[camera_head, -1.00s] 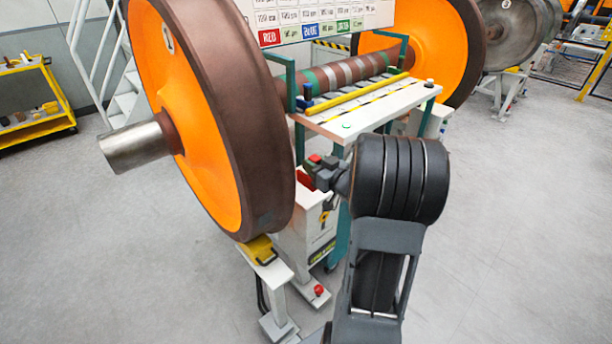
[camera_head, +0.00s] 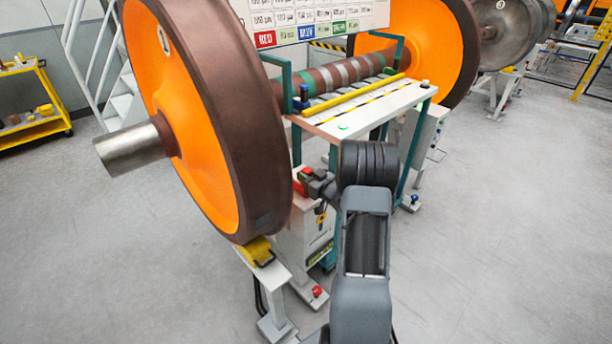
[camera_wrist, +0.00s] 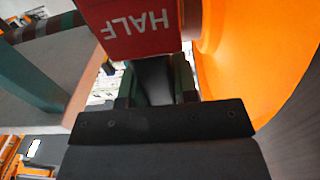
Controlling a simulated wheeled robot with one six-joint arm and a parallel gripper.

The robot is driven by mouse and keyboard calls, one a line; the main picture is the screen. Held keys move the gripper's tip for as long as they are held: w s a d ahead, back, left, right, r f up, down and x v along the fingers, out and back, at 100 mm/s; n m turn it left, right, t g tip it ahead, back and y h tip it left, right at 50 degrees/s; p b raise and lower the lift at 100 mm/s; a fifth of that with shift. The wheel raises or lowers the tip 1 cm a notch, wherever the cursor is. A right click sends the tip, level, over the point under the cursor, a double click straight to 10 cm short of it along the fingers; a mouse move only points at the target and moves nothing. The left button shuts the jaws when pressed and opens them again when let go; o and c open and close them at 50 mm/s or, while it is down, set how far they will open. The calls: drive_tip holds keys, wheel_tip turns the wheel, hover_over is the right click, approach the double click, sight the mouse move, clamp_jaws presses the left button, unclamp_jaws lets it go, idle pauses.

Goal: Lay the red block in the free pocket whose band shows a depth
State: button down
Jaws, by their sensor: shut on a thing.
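My gripper (camera_wrist: 155,85) is shut on the red block (camera_wrist: 130,28), which shows the word HALF upside down in the wrist view. In the head view my gripper (camera_head: 318,182) is beside the near wheel, below the bench top, with a small red part of the block (camera_head: 306,170) at its tip. The white bench (camera_head: 380,110) stands behind and above it, carrying a row of small dark marks or pockets behind a yellow bar. The pockets' contents and any depth marking are too small to read. The axle (camera_head: 345,72) behind has green, brown and grey bands.
The big orange wheel (camera_head: 190,130) stands close on the left of my gripper. A board (camera_head: 300,20) with RED, blue and green labels hangs behind. The floor on the right is free.

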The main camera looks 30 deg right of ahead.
drive_tip(key=shift+f, duration=0.1)
drive_tip(key=shift+f, duration=0.1)
drive_tip(key=c, duration=0.9)
unclamp_jaws()
